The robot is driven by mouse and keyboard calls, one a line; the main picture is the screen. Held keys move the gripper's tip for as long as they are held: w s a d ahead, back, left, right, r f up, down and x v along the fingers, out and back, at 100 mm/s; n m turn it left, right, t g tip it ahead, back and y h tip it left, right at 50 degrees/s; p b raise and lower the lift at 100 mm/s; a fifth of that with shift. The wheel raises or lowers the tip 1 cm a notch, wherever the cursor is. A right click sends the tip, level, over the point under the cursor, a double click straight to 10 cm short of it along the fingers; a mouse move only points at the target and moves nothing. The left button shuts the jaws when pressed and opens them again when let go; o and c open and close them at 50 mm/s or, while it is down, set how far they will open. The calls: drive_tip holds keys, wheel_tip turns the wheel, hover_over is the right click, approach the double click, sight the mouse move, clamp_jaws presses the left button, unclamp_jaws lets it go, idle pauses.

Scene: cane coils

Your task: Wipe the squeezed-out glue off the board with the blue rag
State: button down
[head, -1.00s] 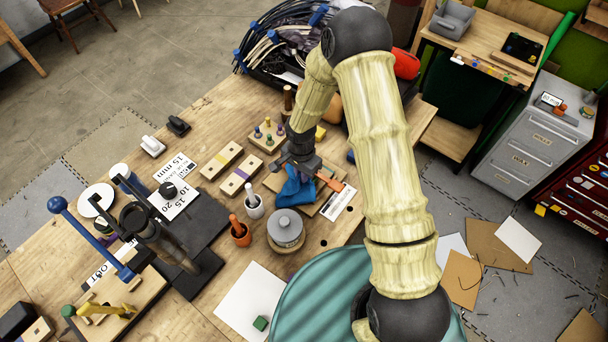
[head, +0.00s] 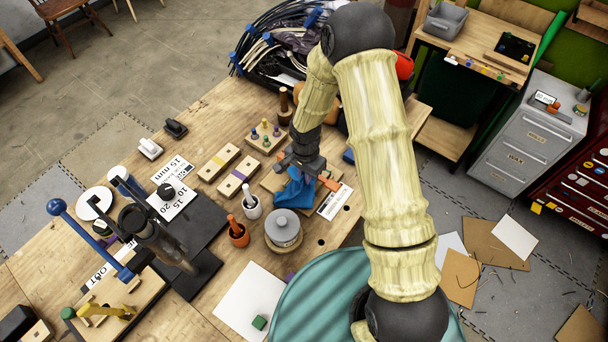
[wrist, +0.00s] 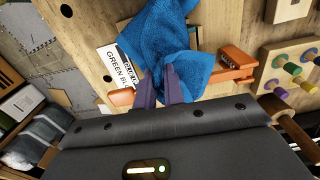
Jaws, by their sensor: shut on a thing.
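My gripper (head: 301,168) is shut on the blue rag (head: 296,190), which hangs bunched below its fingers over a pale wooden board (head: 272,181). In the wrist view the purple fingers (wrist: 168,88) pinch the near end of the rag (wrist: 158,32), and the cloth spreads away beyond them. The rag lies across or just above the board; I cannot tell how firmly it touches. An orange bar (wrist: 232,76) shows on both sides of the fingers. The squeezed-out glue cannot be made out; the rag and gripper cover much of the board.
A printed card (head: 334,201) lies right of the board. A block with coloured pegs (head: 265,136) stands behind left. A teal drum (head: 310,300) is at the front.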

drive_tip(key=shift+r+p, duration=1.6)
drive_tip(key=shift+r, duration=1.15)
